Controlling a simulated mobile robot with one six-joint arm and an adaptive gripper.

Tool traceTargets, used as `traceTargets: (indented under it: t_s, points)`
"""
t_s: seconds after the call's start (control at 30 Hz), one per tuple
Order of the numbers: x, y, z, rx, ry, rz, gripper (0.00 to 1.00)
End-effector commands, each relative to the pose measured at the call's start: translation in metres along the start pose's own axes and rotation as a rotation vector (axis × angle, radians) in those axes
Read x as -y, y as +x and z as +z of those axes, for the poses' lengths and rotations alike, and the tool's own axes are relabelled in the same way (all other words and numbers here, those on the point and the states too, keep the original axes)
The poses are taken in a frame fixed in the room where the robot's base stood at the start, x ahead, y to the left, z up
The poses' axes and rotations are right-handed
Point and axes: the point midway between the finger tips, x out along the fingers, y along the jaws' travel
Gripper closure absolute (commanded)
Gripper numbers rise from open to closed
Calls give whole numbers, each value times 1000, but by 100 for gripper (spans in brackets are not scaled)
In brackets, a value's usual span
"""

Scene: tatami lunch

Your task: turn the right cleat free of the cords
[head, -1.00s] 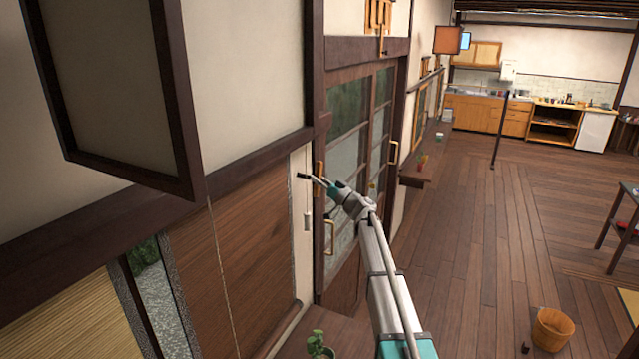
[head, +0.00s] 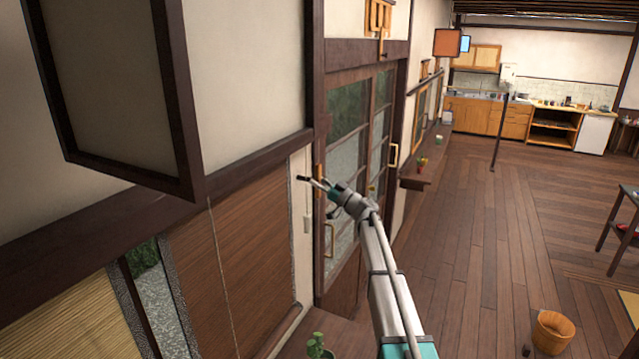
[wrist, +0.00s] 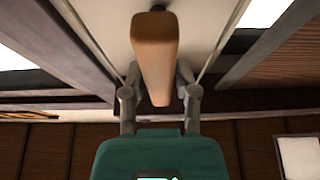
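A tan wooden cleat (wrist: 154,55) shows close up in the wrist view, on a pale wall strip, its near end tapering toward me. My gripper (wrist: 158,70) has one finger on each side of it, and the fingertips are close to its sides. I see slim gaps beside its lower end; whether the tips touch it is unclear. Thin pale cords (wrist: 204,70) run past on both sides. In the head view my gripper (head: 311,181) is at the narrow wall strip left of the glazed door, where the cleat is hard to make out.
The glazed door (head: 347,130) with wooden handles stands just beyond my gripper. A brown blind (head: 235,250) hangs on the left, with a thin cord in front. A potted plant (head: 317,345) stands below. A wooden bucket (head: 553,330) is on the open floor at right.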

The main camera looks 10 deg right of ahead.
Motion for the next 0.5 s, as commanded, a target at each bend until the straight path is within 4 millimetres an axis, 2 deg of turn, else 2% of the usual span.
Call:
traceTargets:
  t_s: [0.03,0.1,0.5]
  points:
    - [0,0,0,0,0,0,43]
    - [0,0,0,1,0,0,34]
    - [1,-1,0,4,2,0,34]
